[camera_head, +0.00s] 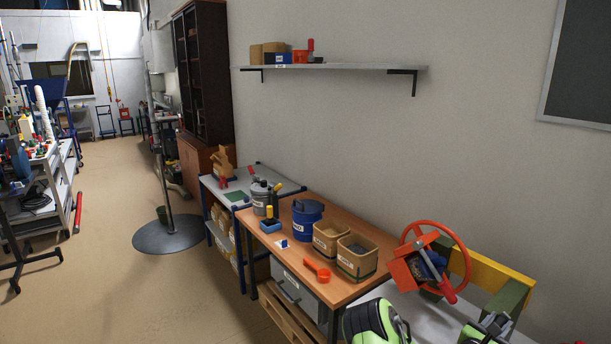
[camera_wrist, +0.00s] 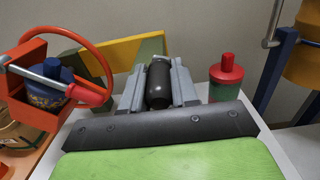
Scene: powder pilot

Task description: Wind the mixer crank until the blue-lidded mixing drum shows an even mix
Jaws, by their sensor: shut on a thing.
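The blue-lidded mixing drum (camera_wrist: 50,92) sits in an orange-red cradle beside a large orange ring wheel; its side looks speckled blue and yellowish in the wrist view. The drum (camera_head: 424,266) also shows in the head view, partly covered. A grey bar with a red grip (camera_wrist: 90,93), seemingly the crank, crosses the drum's front. My gripper (camera_wrist: 158,84) is shut on a dark rounded cylinder (camera_wrist: 158,86), right of the drum and apart from the red grip. My gripper (camera_head: 489,327) is at the lower right in the head view. What the cylinder joins is hidden.
A yellow and green frame (camera_head: 497,279) stands behind the wheel. A red-topped green container (camera_wrist: 227,83) is right of my gripper. On the wooden table (camera_head: 310,283) are a blue bucket (camera_head: 307,220), two tan bins and a red scoop (camera_head: 319,271). A shelf (camera_head: 330,67) hangs above.

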